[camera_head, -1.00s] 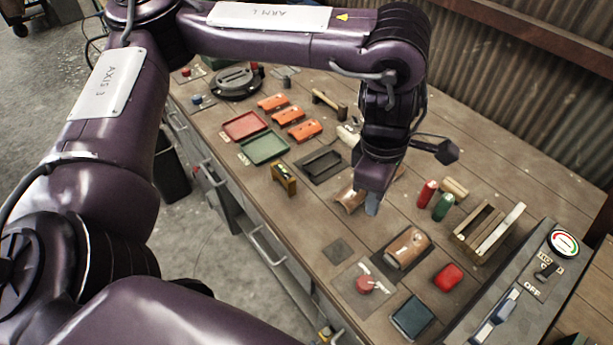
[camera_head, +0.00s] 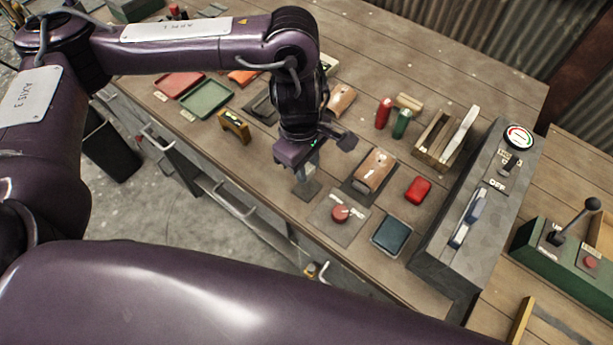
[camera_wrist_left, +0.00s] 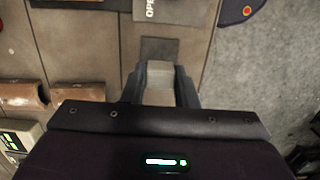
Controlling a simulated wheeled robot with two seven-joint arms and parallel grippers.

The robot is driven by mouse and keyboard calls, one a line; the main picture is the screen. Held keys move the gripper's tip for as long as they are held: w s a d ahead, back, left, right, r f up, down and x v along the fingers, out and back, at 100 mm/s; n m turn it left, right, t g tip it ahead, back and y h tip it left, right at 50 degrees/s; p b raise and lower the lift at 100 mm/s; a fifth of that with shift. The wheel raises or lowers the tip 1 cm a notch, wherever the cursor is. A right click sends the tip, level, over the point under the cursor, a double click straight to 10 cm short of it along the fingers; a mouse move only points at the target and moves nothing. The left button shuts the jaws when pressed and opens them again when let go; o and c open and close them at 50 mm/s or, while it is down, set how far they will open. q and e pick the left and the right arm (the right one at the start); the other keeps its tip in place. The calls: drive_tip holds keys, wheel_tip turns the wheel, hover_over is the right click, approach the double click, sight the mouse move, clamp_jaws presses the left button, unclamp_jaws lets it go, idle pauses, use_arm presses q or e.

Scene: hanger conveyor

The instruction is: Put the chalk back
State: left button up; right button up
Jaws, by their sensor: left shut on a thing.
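My left gripper (camera_head: 304,173) points down over the workbench near its front edge. In the left wrist view its fingers are shut on a pale grey block (camera_wrist_left: 158,88), apparently the chalk. In the head view the block is mostly hidden by the gripper. A small dark square pad (camera_head: 309,190) lies right by the fingertips. In the left wrist view the pad (camera_wrist_left: 160,49) shows just ahead of the held block. I cannot tell whether the block touches the bench or pad. My right gripper is in neither view.
Near the gripper are a red button on a plate (camera_head: 340,213), a brown block on a dark tray (camera_head: 374,172), a red box (camera_head: 418,190) and a blue pad (camera_head: 391,236). A yellow-brown holder (camera_head: 234,127) stands left. A grey switch console (camera_head: 470,215) is right.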

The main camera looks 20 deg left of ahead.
sight(307, 188)
use_arm(q)
wheel_tip(307, 188, down, 2)
drive_tip(key=shift+f, duration=0.2)
wheel_tip(307, 188, down, 2)
drive_tip(key=shift+f, duration=0.55)
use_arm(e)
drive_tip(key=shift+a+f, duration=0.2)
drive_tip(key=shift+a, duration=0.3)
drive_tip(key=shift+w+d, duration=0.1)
use_arm(q)
drive_tip(key=shift+f+b, duration=0.2)
drive_tip(key=shift+b, duration=0.25)
drive_tip(key=o, duration=0.9)
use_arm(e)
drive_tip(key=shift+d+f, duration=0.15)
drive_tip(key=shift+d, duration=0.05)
use_arm(q)
drive_tip(key=shift+r, duration=0.15)
